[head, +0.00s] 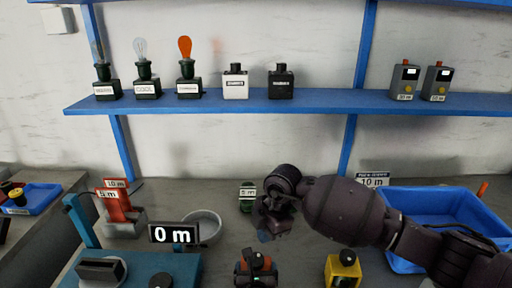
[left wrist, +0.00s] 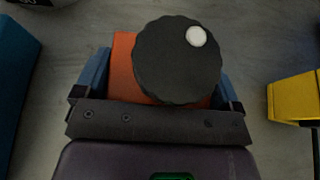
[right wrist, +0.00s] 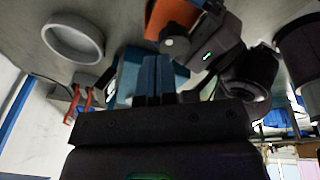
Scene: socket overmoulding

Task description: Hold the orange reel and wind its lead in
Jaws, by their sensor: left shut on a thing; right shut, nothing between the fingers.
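The orange reel (head: 241,268) stands at the front middle of the bench, with a dark round knob (left wrist: 175,60) carrying a white dot on top. My left gripper (left wrist: 160,78) is shut on the reel, one blue finger on each side of it. The reel also shows at the top of the right wrist view (right wrist: 168,16). My right gripper (head: 266,236) is shut and empty, just behind and above the reel, apart from the knob. Its closed fingers show in the right wrist view (right wrist: 154,75). I cannot make out the lead in any view.
A display (head: 173,234) reads "0 m". A yellow reel (head: 343,271) stands to the right, a blue tray (head: 398,262) at far right. A round grey dish (head: 204,229) and red holders (head: 117,207) are at left. A blue shelf (head: 310,103) spans the wall.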

